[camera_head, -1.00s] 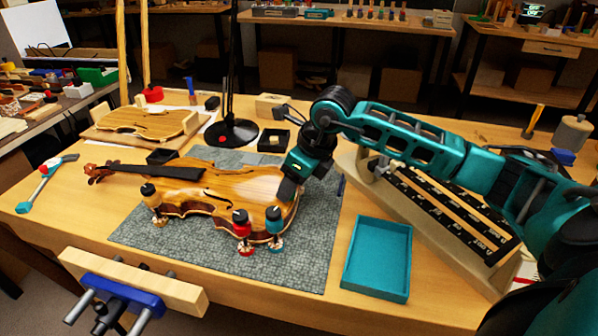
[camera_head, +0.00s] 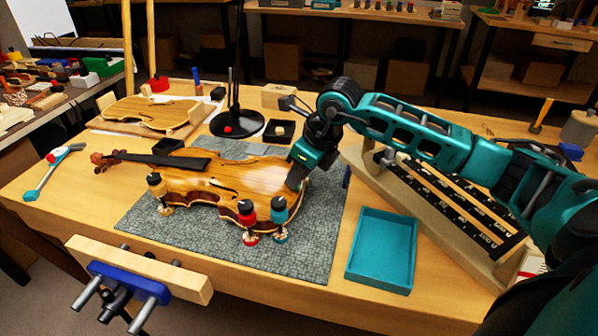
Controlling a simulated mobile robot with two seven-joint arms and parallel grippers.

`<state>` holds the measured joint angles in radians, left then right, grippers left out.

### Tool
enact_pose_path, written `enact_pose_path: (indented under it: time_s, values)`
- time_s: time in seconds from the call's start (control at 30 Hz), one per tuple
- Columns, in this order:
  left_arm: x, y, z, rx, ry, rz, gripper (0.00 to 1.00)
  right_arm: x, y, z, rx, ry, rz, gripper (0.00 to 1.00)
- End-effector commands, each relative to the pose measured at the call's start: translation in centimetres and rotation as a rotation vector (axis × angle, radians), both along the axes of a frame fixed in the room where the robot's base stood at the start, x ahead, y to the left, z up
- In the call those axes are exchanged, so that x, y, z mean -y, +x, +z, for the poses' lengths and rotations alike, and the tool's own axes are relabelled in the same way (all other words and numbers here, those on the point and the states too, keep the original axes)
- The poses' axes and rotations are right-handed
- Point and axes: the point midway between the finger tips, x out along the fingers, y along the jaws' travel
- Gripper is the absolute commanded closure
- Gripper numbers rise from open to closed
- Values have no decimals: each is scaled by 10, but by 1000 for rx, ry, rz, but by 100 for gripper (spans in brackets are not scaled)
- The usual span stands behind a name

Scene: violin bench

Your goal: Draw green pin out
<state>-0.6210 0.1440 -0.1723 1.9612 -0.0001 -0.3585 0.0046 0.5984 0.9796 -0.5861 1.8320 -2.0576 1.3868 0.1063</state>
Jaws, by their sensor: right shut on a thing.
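The violin (camera_head: 232,180) lies on its back on the grey mat (camera_head: 180,232), its neck to the left. My right gripper (camera_head: 296,182) points down at the right end of the violin's body. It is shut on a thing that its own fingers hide. I cannot make out a green pin apart from the gripper. My left gripper is not in view.
A teal tray (camera_head: 383,248) stands at the right of the mat. A black lamp stand (camera_head: 236,124) and small dark boxes are behind the violin. A long wooden rack (camera_head: 440,222) lies under my right arm. A blue-jawed vise (camera_head: 130,283) is at the front edge.

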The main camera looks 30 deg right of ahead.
Motion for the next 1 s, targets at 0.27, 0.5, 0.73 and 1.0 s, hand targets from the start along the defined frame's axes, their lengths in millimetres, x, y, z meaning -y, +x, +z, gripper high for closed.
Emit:
enact_pose_path:
  time_s: [0.27,0.5,0.73,1.0]
  values:
    - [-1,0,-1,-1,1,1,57,0,0,0,0,0,0,100]
    - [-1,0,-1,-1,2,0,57,0,0,0,0,0,0,100]
    - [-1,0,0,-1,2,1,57,0,0,2,1,0,0,100]
    - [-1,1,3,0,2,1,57,0,0,5,1,0,0,100]
